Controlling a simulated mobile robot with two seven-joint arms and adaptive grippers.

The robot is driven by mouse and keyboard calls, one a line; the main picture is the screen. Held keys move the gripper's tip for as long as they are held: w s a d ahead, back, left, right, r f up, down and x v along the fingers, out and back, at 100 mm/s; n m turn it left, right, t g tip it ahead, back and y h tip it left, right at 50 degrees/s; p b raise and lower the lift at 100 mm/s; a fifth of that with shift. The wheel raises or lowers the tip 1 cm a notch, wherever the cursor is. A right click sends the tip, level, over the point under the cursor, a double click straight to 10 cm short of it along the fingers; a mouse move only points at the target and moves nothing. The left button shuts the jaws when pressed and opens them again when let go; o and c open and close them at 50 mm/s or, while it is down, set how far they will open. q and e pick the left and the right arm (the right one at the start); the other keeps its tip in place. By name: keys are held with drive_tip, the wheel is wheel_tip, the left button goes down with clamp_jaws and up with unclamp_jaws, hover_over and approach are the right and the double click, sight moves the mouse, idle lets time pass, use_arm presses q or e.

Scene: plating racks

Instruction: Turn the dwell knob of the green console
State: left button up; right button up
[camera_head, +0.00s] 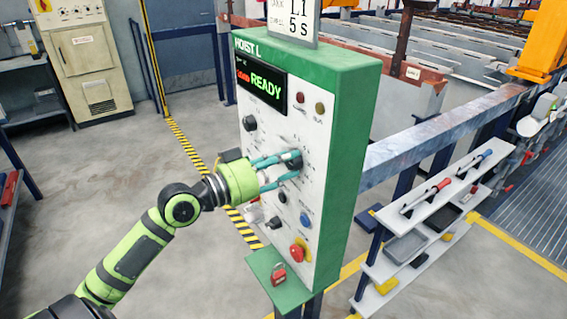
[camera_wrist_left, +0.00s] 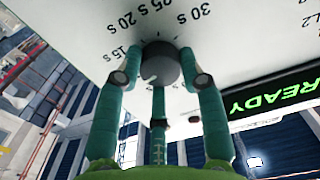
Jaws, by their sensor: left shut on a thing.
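The green console (camera_head: 345,150) stands upright in the middle of the head view, with a white front panel and a display (camera_head: 262,88) reading READY. My left gripper (camera_head: 288,166) is at the panel with its fingers around a knob. In the left wrist view this dark round dwell knob (camera_wrist_left: 160,66) sits among marks such as 15 s, 20 s, 25 s and 30 s. The fingers of the left gripper (camera_wrist_left: 160,85) close on the knob from its sides. The knob's pointer is hard to make out. My right gripper is not in view.
Other controls surround the hand: a black knob (camera_head: 250,123) above, a blue button (camera_head: 305,220) and a red mushroom button (camera_head: 298,251) below. A red padlock (camera_head: 279,275) lies on the green ledge. A tool shelf (camera_head: 432,200) stands to the right.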

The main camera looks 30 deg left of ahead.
use_arm(q)
drive_tip(key=shift+f+n, duration=0.25)
drive_tip(key=shift+n, duration=0.15)
drive_tip(key=n+p, duration=0.2)
drive_tip(key=n, duration=0.1)
drive_tip(key=shift+d+n, duration=0.1)
drive_tip(key=shift+n, duration=0.2)
drive_tip(key=shift+f+n+p, duration=0.1)
drive_tip(key=shift+n+p, duration=0.7)
drive_tip(key=shift+n, duration=0.9)
drive_tip(key=o, duration=1.1)
drive_tip(key=shift+o, duration=0.2)
drive_tip(key=v, duration=1.2)
